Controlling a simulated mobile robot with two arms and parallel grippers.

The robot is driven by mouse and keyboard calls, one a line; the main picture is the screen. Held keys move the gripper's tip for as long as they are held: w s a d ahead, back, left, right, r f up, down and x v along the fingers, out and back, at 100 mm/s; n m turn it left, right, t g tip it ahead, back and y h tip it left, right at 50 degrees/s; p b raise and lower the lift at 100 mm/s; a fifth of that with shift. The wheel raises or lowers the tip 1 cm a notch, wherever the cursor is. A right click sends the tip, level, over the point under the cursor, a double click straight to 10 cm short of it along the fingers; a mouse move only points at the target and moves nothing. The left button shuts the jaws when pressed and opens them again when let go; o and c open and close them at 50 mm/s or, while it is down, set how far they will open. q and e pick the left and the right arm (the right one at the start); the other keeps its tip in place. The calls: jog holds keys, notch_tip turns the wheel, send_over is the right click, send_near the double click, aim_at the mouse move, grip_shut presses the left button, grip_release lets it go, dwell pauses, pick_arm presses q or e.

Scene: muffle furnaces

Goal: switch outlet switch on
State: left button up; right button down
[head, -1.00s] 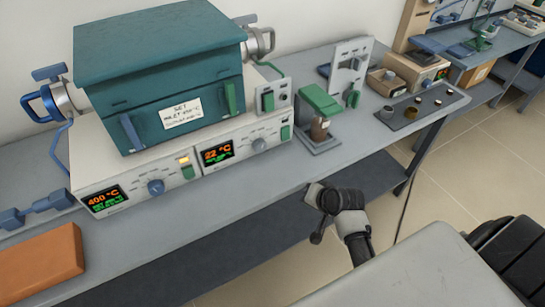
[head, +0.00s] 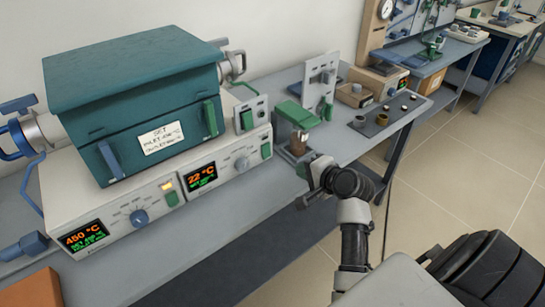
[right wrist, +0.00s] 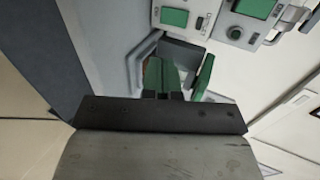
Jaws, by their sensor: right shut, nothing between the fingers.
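The outlet switch is a green rocker (head: 266,151) at the right end of the furnace's front panel, beside the right display (head: 201,176) reading 22 °C. A small dark lamp above it looks unlit. In the right wrist view the green rocker (right wrist: 173,17) shows near the top, beside an "OUTLET" label. My right gripper (head: 312,177) is shut and empty, at the bench's front edge, right of the switch and apart from it. Its fingertips are small and partly hidden. My left gripper is not in view.
The left display (head: 81,238) reads 450 °C, with an orange lamp (head: 166,186) lit. A green-topped stand (head: 298,115) with a brown vessel is close behind my right gripper. A small switch box (head: 250,114) stands right of the teal chamber (head: 135,105). The aisle floor is clear.

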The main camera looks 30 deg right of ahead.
aim_at(267, 149)
jog(key=x, duration=0.8)
jog(key=b+x, duration=0.1)
jog(key=x, duration=0.3)
jog(key=shift+w+r, duration=0.25)
jog(key=shift+w, duration=0.25)
jog(key=shift+w+f, duration=0.1)
jog(key=shift+w, duration=0.45)
jog(key=shift+w+a+f+b, duration=0.15)
jog(key=shift+f+b, duration=0.15)
jog(key=shift+b, duration=0.3)
jog(key=shift+r+t, duration=0.3)
jog(key=shift+r, duration=0.05)
jog(key=shift+r+p, duration=0.1)
jog(key=shift+p, duration=0.25)
jog(key=shift+r+p, duration=0.75)
jog(key=shift+p, duration=0.1)
